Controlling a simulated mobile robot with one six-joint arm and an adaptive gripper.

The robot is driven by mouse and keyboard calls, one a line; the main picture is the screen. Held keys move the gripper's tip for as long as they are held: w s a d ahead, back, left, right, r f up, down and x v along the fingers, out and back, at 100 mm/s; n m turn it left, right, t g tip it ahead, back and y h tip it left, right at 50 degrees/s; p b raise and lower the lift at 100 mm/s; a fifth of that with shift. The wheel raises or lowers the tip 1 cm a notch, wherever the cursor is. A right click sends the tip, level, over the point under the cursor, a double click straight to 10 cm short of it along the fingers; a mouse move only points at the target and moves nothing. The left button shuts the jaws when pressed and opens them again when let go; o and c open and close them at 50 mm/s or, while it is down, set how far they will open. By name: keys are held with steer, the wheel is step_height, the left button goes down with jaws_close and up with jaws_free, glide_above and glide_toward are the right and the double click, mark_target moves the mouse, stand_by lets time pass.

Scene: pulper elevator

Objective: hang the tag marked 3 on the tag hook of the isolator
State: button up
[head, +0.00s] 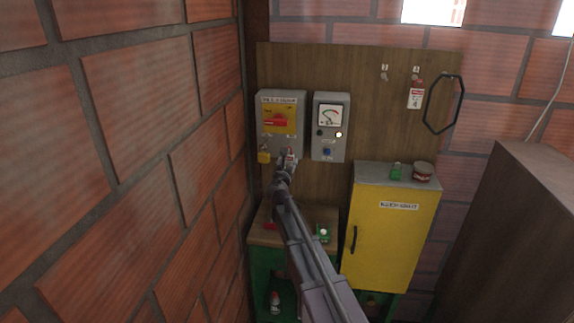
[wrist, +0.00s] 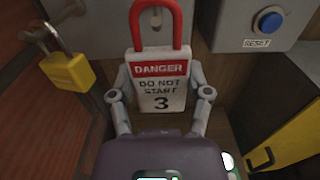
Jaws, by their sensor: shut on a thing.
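The tag marked 3 (wrist: 160,88) is white with a red "DANGER" band and a red loop on top. My gripper (wrist: 160,94) is shut on its sides and holds it upright, facing the wrist camera. In the head view my gripper (head: 287,166) is at the lower right edge of the isolator (head: 296,130), a grey box with a red handle on a yellow plate. In the wrist view a small pale metal piece (wrist: 154,18) shows inside the red loop, against the isolator's lower part. I cannot tell whether the loop is around it or only in front.
A yellow padlock (wrist: 68,70) hangs left of the tag. The grey meter box (head: 330,145) with a blue reset button (wrist: 269,20) is to the right. A yellow cabinet (head: 385,245) stands lower right. A tag marked 4 (head: 415,98) hangs on the board; the brick wall is close left.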

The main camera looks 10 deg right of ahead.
steer(key=shift+w+d, duration=0.2)
steer(key=shift+w, duration=0.4)
steer(key=shift+w+d+f+b, duration=0.15)
steer(key=shift+w+f+b, duration=0.3)
steer(key=shift+w+f, duration=0.05)
stand_by(0.3)
steer(key=o, duration=1)
steer(key=shift+s, duration=0.1)
steer(key=v, duration=1.1)
steer(key=shift+s, duration=0.4)
